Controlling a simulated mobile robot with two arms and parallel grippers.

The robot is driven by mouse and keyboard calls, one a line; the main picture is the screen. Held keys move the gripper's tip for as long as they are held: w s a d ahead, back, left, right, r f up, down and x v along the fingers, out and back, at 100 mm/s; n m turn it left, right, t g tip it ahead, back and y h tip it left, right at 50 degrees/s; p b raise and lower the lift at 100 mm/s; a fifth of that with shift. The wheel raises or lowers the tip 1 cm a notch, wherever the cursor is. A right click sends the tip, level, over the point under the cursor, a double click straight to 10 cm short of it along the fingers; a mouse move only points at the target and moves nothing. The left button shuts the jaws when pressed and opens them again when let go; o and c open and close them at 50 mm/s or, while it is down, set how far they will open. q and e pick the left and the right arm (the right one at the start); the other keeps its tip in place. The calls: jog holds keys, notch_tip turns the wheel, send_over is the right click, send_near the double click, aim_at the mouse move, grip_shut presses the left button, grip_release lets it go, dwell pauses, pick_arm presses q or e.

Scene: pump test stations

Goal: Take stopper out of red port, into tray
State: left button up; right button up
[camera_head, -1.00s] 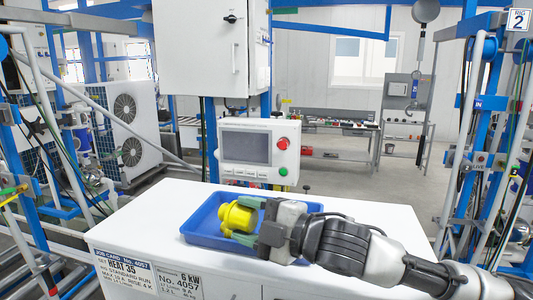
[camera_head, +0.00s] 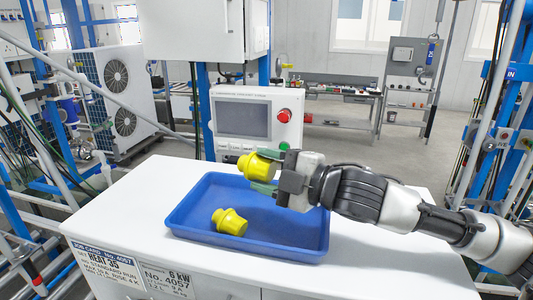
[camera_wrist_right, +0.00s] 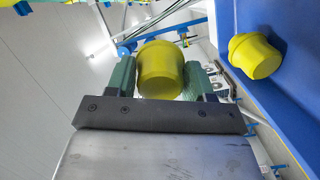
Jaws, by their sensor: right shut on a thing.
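My right gripper (camera_head: 266,169) is shut on a yellow stopper (camera_head: 255,167) and holds it above the back right part of the blue tray (camera_head: 284,242). In the right wrist view the held stopper (camera_wrist_right: 161,72) sits between the two green fingers (camera_wrist_right: 160,80). A second yellow stopper (camera_head: 229,221) lies on its side in the tray, toward the front left. It also shows at the right of the wrist view (camera_wrist_right: 254,55), apart from the fingers. No red port can be made out. My left gripper is not in view.
The tray stands on a white cabinet top (camera_head: 130,205), with clear surface left and right of it. A control panel (camera_head: 255,120) with a screen and a red button stands behind the tray. Blue frames and pipes flank both sides.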

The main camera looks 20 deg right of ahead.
notch_tip(320, 180, down, 5)
jog(key=shift+r, duration=0.1)
jog(key=shift+w+f, duration=0.15)
jog(key=shift+f, duration=0.05)
jog(key=o, duration=1.1)
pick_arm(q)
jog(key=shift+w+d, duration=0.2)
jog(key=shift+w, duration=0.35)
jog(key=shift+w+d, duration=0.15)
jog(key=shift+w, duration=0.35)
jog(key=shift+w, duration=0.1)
pick_arm(e)
jog(key=shift+r, duration=3.55)
